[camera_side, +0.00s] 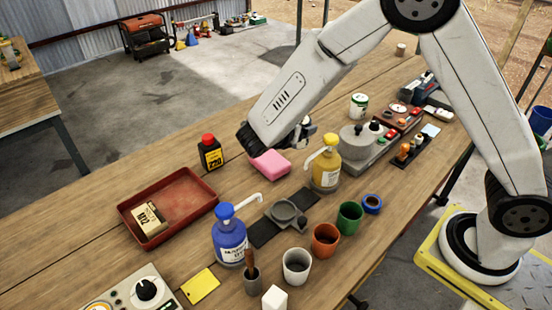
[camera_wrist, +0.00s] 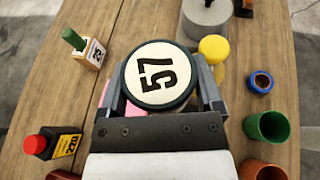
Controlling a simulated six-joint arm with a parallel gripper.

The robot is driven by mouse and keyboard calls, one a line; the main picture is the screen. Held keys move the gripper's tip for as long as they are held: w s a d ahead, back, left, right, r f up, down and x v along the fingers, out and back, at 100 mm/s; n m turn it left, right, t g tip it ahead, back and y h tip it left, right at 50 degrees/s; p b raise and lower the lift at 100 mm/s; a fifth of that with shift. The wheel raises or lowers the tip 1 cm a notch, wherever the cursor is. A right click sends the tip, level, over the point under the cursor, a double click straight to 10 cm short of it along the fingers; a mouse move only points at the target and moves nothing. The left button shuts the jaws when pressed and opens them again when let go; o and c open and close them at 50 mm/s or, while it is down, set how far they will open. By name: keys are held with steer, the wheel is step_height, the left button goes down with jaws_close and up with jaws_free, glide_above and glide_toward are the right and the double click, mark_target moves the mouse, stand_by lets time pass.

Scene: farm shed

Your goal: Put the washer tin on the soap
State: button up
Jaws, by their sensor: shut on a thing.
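The washer tin (camera_wrist: 160,75) is a round dark-green tin with a pale lid marked "57". In the wrist view it sits between the two fingers of my gripper (camera_wrist: 168,90), which is shut on it. In the side view my gripper (camera_side: 292,138) is over the far side of the work table, just above and beside the pink soap (camera_side: 270,163). The tin is mostly hidden there by my wrist. In the wrist view the soap (camera_wrist: 117,100) shows only in part, behind the tin and the left finger. I cannot tell whether tin and soap touch.
A yellow pump bottle (camera_side: 326,168) stands close right of the soap. A black bottle with a red cap (camera_side: 210,155) stands to its left. A red tray (camera_side: 158,203), a blue pump bottle (camera_side: 229,238) and a green cup (camera_side: 349,217) are nearer. Bare wood surrounds the soap's left side.

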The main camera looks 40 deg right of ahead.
steer(key=shift+w+f, duration=1.3)
steer(key=shift+w, duration=0.35)
steer(key=shift+w+f, duration=1.25)
steer(key=shift+w, duration=0.4)
steer(key=shift+w+f, duration=1.3)
steer(key=shift+w, duration=0.35)
steer(key=shift+w+f, duration=0.25)
steer(key=shift+f, duration=1.6)
steer(key=shift+f, duration=0.1)
steer(key=o, duration=1.1)
